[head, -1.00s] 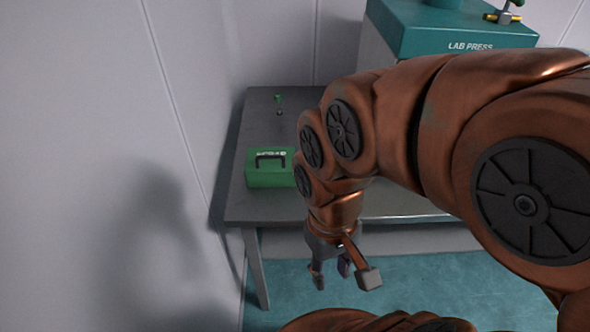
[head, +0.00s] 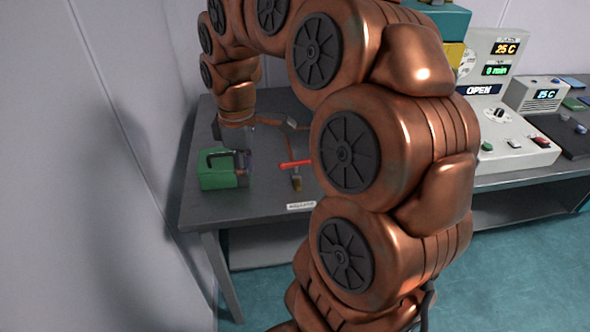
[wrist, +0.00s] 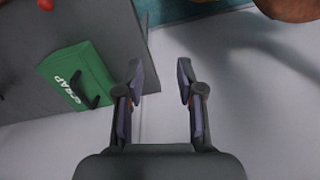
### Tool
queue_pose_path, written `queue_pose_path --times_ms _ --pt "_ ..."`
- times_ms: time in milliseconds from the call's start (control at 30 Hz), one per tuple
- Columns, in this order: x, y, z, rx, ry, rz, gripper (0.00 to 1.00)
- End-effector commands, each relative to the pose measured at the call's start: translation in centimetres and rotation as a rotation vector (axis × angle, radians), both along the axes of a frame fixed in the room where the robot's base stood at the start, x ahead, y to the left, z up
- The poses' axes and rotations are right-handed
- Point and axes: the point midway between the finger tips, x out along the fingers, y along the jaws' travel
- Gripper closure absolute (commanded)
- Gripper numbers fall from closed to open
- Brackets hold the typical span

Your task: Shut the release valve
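A red lever (head: 295,163) with a small brass-coloured part (head: 297,184) below it shows on the table, partly behind my arm; I cannot tell for sure that it is the release valve. A red tip (wrist: 45,4) also shows at the top left of the wrist view. My gripper (head: 247,162) is beside the green box, left of the red lever and apart from it. In the wrist view my gripper (wrist: 160,80) is open, with nothing between its fingers.
A green box (head: 217,170) with a black handle, marked SCRAP, stands on the grey table (head: 225,208) close to my gripper. A small label plate (head: 301,206) is at the front edge. A white instrument (head: 520,150) with displays stands right. The wall (head: 60,200) is close on the left.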

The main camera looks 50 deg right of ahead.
Motion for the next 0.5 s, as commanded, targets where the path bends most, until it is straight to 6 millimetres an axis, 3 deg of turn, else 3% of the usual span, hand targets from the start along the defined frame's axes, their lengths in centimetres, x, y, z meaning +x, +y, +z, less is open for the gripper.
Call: queue_pose_path --times_ms 100,300,500 --pt "2.6 -5.0 -1.8 0.004 -0.022 0.085 0.62" --pt "4.6 -13.3 -3.8 -0.008 -0.044 0.209 0.62" --pt "4.6 -18.6 -5.2 -0.019 -0.044 0.278 0.62"
